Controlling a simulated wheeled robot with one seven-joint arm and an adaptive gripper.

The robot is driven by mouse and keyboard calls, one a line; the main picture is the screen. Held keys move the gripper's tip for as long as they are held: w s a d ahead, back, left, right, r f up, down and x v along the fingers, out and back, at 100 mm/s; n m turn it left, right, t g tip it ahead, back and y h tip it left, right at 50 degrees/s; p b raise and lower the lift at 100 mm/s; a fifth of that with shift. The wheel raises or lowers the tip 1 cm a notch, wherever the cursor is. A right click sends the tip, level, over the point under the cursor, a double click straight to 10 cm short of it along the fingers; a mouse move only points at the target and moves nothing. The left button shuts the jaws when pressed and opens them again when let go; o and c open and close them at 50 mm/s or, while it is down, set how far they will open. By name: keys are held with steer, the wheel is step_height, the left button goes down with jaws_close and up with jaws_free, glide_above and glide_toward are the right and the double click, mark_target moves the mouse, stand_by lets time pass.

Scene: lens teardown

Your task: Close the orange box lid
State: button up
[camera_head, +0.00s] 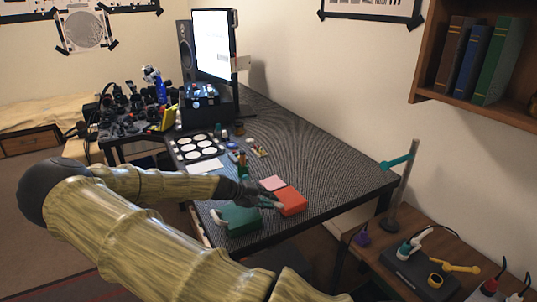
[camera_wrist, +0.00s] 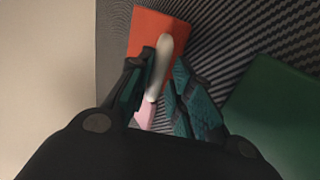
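The orange box (camera_head: 291,201) sits near the right front edge of the desk, and its orange surface (camera_wrist: 150,28) is at the top of the wrist view. A flat pink piece (camera_head: 272,183) lies against its far left side; I cannot tell whether it is part of the box. My gripper (camera_head: 272,204) is at the left side of the orange box. In the wrist view a pale rod-like handle (camera_wrist: 161,62) is between the teal-and-black fingers (camera_wrist: 164,72). I cannot tell whether they are clamped on it. Pink also shows behind the fingers.
A green box (camera_head: 240,221) with a pale handle (camera_head: 218,217) stands close to the left of the orange box. The desk right of the orange box is clear.

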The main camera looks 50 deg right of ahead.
steer(key=o, duration=0.3)
steer(key=shift+s+a+f, duration=0.1)
steer(key=shift+a+f, duration=0.1)
steer(key=shift+f, duration=0.3)
steer(key=shift+s+a+f, duration=0.1)
steer(key=shift+a+f, duration=0.1)
steer(key=shift+f, duration=0.25)
steer(key=shift+w+a+r, duration=0.1)
steer(key=shift+w+r, duration=0.05)
steer(key=shift+w+a+r, duration=0.15)
steer(key=v, duration=0.6)
steer(key=shift+w+a+r, duration=0.1)
steer(key=shift+w+r, duration=0.05)
steer(key=shift+r, duration=0.15)
steer(key=shift+a+r, duration=0.15)
steer(key=shift+r, duration=0.15)
steer(key=shift+a+r, duration=0.1)
steer(key=shift+r, duration=0.15)
